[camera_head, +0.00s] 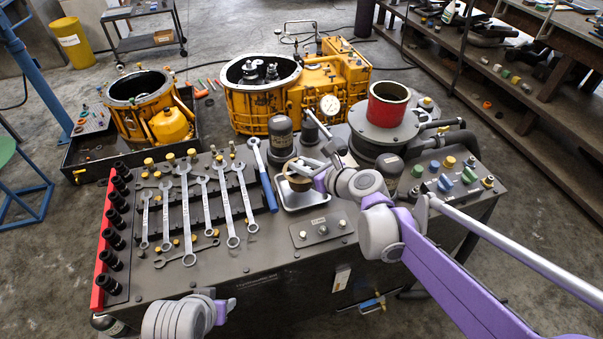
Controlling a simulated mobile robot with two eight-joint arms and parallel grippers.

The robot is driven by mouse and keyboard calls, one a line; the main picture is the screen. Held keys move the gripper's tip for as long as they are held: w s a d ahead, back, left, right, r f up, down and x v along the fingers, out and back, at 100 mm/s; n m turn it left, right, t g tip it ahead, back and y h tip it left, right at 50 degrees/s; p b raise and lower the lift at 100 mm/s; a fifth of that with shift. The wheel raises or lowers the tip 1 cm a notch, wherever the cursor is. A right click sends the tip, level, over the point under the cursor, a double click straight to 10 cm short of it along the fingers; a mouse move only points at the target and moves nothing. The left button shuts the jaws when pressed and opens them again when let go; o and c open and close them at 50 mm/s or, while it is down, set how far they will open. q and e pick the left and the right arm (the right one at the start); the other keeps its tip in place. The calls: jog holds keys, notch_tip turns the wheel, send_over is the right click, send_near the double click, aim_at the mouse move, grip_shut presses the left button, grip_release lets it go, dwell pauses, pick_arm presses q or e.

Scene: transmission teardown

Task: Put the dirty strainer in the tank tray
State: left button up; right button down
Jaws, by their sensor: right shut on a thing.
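My right gripper (301,172) is over the workbench, shut on a round tan-brown piece that looks like the dirty strainer (296,184). The strainer is at or just above a small shiny metal tray (291,205), probably the tank tray. I cannot tell whether the strainer touches the tray. My wrist and fingers hide part of both. My left arm shows at the bottom edge, in front of the bench. Its gripper end (229,305) is small and dark there, and its jaws cannot be made out.
Wrenches (188,215) and a blue-handled tool (265,179) lie left of the tray. Dark canisters (281,137) stand behind it. A large grey tank with a red ring (388,104) is behind right.

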jog(key=shift+f, duration=1.45)
jog(key=c, duration=0.7)
grip_release()
jog(key=shift+f, duration=0.1)
jog(key=shift+s+d+r, duration=0.2)
jog(key=shift+r, duration=0.05)
jog(key=v, duration=1.1)
jog(key=shift+s, duration=0.15)
